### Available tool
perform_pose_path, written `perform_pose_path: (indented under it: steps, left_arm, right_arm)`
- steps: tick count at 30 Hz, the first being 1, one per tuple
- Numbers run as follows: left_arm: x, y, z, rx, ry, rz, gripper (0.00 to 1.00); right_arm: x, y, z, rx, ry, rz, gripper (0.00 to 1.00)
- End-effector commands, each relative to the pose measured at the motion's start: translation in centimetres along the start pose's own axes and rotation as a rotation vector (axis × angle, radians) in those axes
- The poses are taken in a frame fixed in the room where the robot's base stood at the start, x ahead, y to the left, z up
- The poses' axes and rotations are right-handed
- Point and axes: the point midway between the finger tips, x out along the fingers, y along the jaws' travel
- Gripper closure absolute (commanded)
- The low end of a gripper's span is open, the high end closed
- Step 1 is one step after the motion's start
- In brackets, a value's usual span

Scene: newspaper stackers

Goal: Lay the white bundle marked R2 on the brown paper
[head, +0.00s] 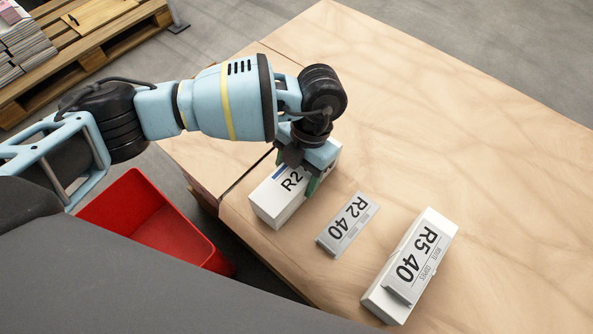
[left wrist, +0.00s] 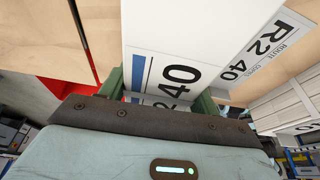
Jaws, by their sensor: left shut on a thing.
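The white bundle marked R2 (head: 275,208) is at the left part of the wooden table, with a blue stripe by its lettering. My left gripper (head: 312,178) comes down over it and is shut on it. In the left wrist view the bundle (left wrist: 175,30) sits between the green fingers of the gripper (left wrist: 160,92). I cannot tell whether its underside touches the table. I cannot pick out the brown paper for certain in either view. My right gripper is not in view.
A grey R2 40 card (head: 348,225) lies right of the bundle. A white R5 40 bundle (head: 375,298) with a card on it is further right. A red bin (head: 150,220) stands below the table's left edge. The table's far side (head: 440,110) is clear.

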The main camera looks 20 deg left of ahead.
Motion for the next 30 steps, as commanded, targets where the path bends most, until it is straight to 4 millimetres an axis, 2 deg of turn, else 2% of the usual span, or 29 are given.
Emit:
perform_pose_path:
  steps: [13, 28, 29, 30]
  left_arm:
    - [0.3, 0.0, 0.2, 0.001, -0.002, -0.001, 0.96]
    - [0.9, 0.0, 0.4, 0.001, -0.002, -0.001, 0.96]
    - [0.9, 0.0, 0.4, 0.001, -0.002, -0.001, 0.36]
    - [0.9, 0.0, 0.4, 0.001, -0.003, -0.001, 0.30]
  right_arm:
    - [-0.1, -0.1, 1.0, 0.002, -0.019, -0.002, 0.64]
    - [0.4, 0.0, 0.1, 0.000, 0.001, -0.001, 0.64]
    - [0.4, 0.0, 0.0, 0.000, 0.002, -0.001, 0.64]
    - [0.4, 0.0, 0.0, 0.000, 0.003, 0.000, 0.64]
